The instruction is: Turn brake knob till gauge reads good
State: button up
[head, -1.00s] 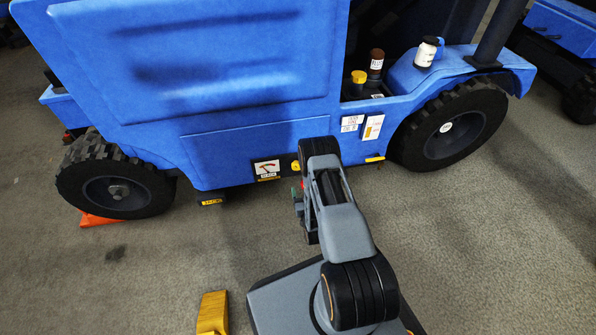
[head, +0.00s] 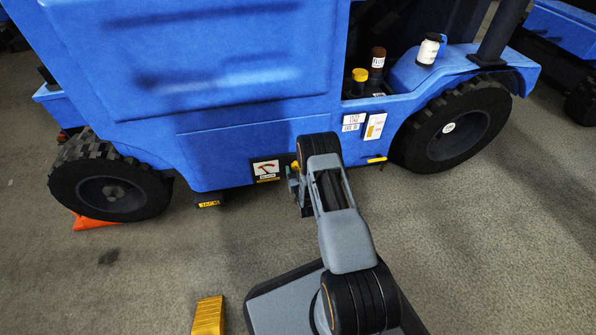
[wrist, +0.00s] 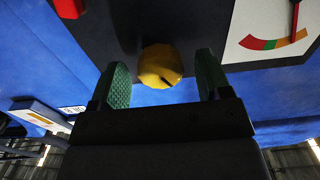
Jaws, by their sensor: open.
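The yellow brake knob (wrist: 160,66) sits on a dark panel in the wrist view. My gripper (wrist: 162,75) is open, with one green-padded finger on each side of the knob. Gaps show between the knob and both fingers. In the head view the knob (head: 295,165) is partly hidden by my gripper (head: 293,178). The gauge (wrist: 270,30) is at the upper right of the wrist view, cut by the edge. The gauge also shows in the head view (head: 266,170).
The panel is low on the side of a blue vehicle (head: 240,150) with black wheels (head: 108,190). A red part (wrist: 68,7) is at the upper left of the wrist view.

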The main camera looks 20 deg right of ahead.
jog(key=c, duration=0.9)
jog(key=shift+m, duration=3.2)
jog(key=shift+a+m, duration=0.1)
jog(key=shift+m, duration=0.2)
jog(key=o, duration=0.9)
jog(key=shift+s, duration=0.15)
